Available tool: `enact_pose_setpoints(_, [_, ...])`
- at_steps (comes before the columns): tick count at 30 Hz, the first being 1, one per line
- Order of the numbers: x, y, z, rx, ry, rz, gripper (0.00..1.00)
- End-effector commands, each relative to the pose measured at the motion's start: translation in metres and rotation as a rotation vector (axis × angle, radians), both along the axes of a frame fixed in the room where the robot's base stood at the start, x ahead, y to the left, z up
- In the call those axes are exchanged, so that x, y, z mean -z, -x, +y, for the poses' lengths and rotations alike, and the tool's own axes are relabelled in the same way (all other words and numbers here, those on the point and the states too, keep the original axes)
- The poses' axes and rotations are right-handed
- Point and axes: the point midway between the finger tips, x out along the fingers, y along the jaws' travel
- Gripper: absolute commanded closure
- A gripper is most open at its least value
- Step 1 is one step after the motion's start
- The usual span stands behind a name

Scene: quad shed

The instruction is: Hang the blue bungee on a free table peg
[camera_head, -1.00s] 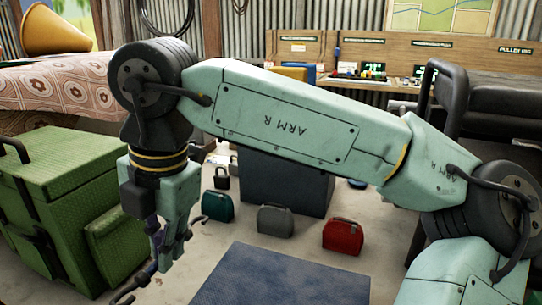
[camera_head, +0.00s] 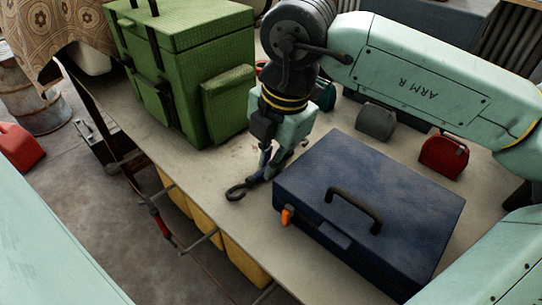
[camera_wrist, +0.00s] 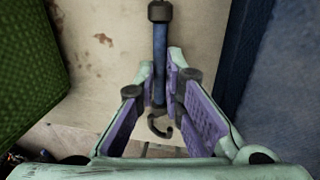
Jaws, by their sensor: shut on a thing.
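My gripper (camera_head: 268,172) is shut on the blue bungee (camera_wrist: 160,65), above the pale table top (camera_head: 240,160) between the green case and the dark blue box. In the wrist view the bungee runs between the purple-padded fingers (camera_wrist: 160,95), with a dark end at the top and a dark hook (camera_wrist: 160,126) nearer the palm. In the head view a dark hook (camera_head: 238,191) shows left of the fingers, near the table edge. Metal table pegs (camera_head: 203,240) stick out from the table's left side. A red bungee (camera_head: 160,222) hangs at that side; the front peg (camera_head: 264,293) looks bare.
The dark blue box (camera_head: 400,200) with a black handle and orange latch stands close right of my gripper. The green case (camera_head: 180,70) stands behind left. Small grey (camera_head: 376,121) and red (camera_head: 444,156) bags sit behind. Yellow bins (camera_head: 242,262) are under the table edge.

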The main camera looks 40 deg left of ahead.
Motion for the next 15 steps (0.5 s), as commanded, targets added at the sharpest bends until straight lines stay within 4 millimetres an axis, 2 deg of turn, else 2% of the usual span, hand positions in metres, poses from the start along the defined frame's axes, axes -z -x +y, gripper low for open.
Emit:
enact_pose_setpoints(11, [0.0053, -0.0001, 0.0001, 0.001, 0.000, 0.000, 1.00])
enact_pose_setpoints(12, [0.0032, 0.0000, 0.0002, 0.001, -0.001, 0.001, 0.88])
enact_pose_setpoints(15, [0.0031, 0.0000, 0.0002, 0.001, 0.000, 0.001, 0.81])
